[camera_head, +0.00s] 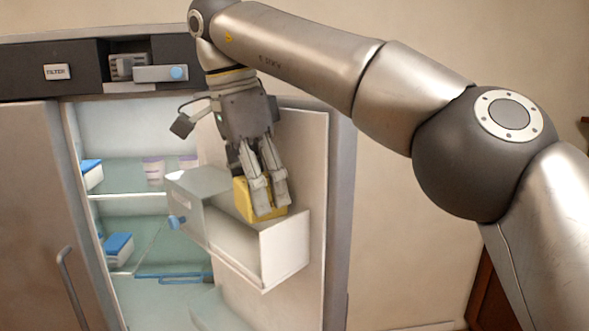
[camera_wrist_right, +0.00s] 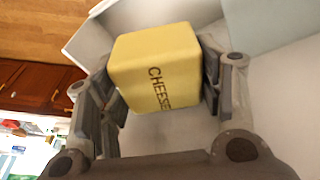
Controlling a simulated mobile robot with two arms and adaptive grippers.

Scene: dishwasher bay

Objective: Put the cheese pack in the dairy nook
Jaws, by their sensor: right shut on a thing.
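The cheese pack (camera_head: 242,200) is a yellow block; in the right wrist view it is lettered CHEESE (camera_wrist_right: 155,62). My right gripper (camera_head: 270,208) points down and is shut on the cheese pack, one finger on each side. The dairy nook appears to be the white bin (camera_head: 285,252) on the inside of the open fridge door. Its walls also show in the right wrist view (camera_wrist_right: 88,45). The cheese pack is at the bin's open top, its lower part inside or behind the front wall; I cannot tell whether it touches the floor. My left gripper is not in view.
The fridge door (camera_head: 312,160) stands behind my gripper.

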